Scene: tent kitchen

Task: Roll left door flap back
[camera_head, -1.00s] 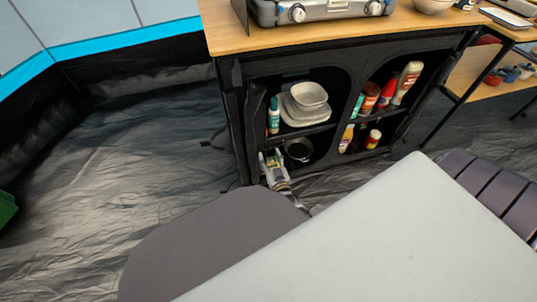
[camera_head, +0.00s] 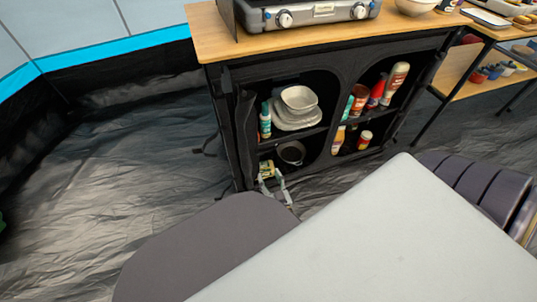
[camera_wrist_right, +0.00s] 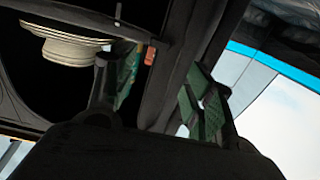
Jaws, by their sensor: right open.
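The black fabric cupboard (camera_head: 228,120) stands under the wooden counter. Its left door flap (camera_head: 246,135) looks like a dark, bunched vertical strip at the left edge of the left opening; its exact edges blend into the black frame. My right gripper (camera_head: 272,180) is open, low in front of the left opening and just right of the strip. In the right wrist view, the two fingers with green pads (camera_wrist_right: 160,92) stand apart, with a dark vertical strip (camera_wrist_right: 178,65) showing between them. I cannot tell whether it is flap or frame, or whether a finger touches it. My left gripper is out of view.
The left opening holds stacked white dishes (camera_head: 296,106), a teal bottle (camera_head: 265,122) and a dark pan (camera_head: 291,152). Sauce bottles (camera_head: 370,98) fill the right opening. A stove (camera_head: 310,14) stands on the counter (camera_head: 212,36). Floor (camera_head: 130,150) left of the cupboard is clear.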

